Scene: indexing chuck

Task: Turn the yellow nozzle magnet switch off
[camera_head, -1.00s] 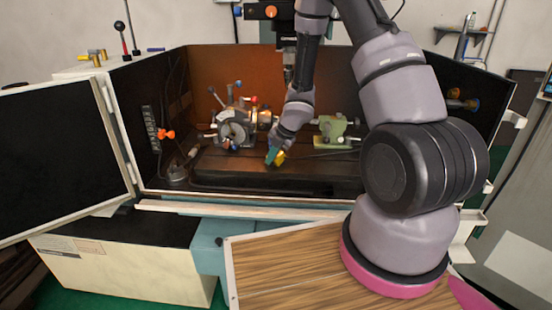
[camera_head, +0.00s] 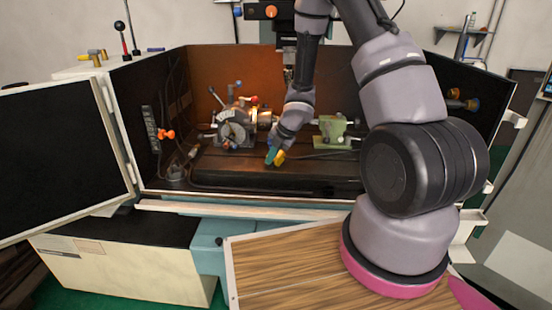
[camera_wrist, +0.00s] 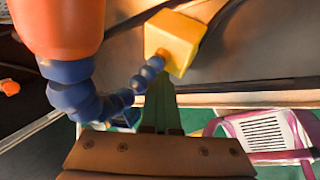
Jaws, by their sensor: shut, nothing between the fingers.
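The yellow magnet block (camera_wrist: 174,42) lies at the top middle of the wrist view, on a dark surface. A blue jointed hose (camera_wrist: 105,103) curves from its near left side to a large orange nozzle (camera_wrist: 57,25). A small orange part (camera_wrist: 162,53) shows where the hose meets the block. I cannot make out the switch clearly. My gripper (camera_wrist: 160,88) is shut and empty, its green fingers pointing at the block's near side; whether they touch it I cannot tell. In the head view the yellow block (camera_head: 280,157) is a small patch below my wrist.
The indexing chuck (camera_head: 234,130) stands left of my arm on the dark machine table (camera_head: 270,178). A green fixture (camera_head: 333,131) stands to the right. Enclosure walls close in the back and sides. An orange nozzle (camera_head: 166,134) is near the left wall.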

